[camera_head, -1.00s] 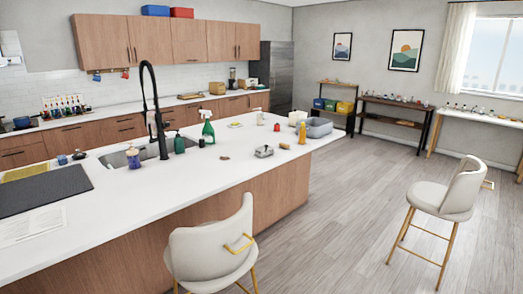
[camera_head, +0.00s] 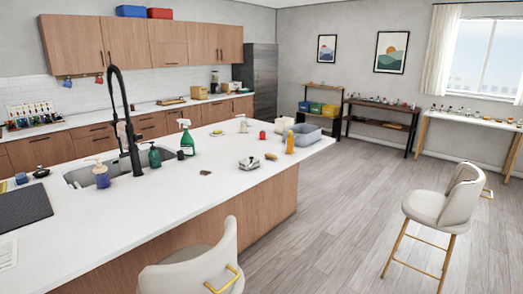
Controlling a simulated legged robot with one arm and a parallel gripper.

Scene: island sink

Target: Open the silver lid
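A small silver lidded container (camera_head: 249,163) sits on the white island counter (camera_head: 178,208), near its front edge and right of the sink. It looks closed, but it is too small to tell for sure. A yellowish item (camera_head: 271,156) lies just right of it and a small brown item (camera_head: 205,172) lies to its left. My gripper is not in view, and no part of my arm shows.
A white stool (camera_head: 195,268) stands against the island's front, and another (camera_head: 440,212) stands on the open floor at right. A green spray bottle (camera_head: 186,138), an orange bottle (camera_head: 290,142) and a grey bin (camera_head: 303,134) stand on the island. The wooden floor between is clear.

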